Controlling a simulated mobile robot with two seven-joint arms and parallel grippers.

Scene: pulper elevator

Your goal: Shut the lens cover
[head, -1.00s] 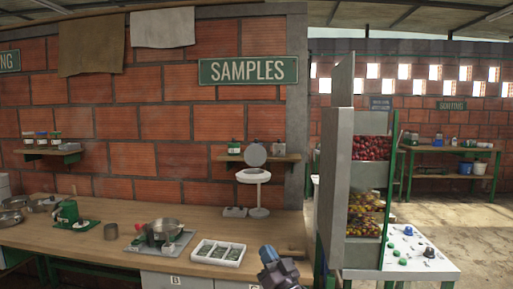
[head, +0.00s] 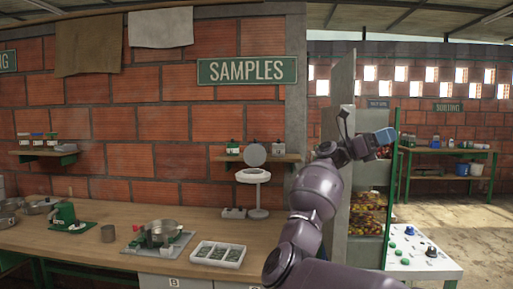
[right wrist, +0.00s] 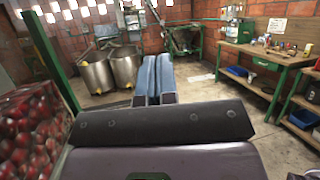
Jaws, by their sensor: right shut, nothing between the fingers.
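The lens cover (head: 255,155) is a grey round disc standing upright, tilted open above the white ring of a lens stand (head: 253,176). The stand's white post and foot rest on the wooden bench near its right end. My right gripper (head: 384,136) is raised to the right of the stand, well apart from the cover, in front of the grey elevator. It points right. In the right wrist view its blue fingers (right wrist: 153,78) lie together with nothing between them. The lens cover is not in the right wrist view. My left gripper is not in view.
The grey elevator (head: 340,215) with red and yellow fruit stands right of the bench, close to my right arm. The bench (head: 110,256) holds a sample tray (head: 218,254), a pot on a scale and a cup. A small shelf (head: 278,158) is behind the lens stand.

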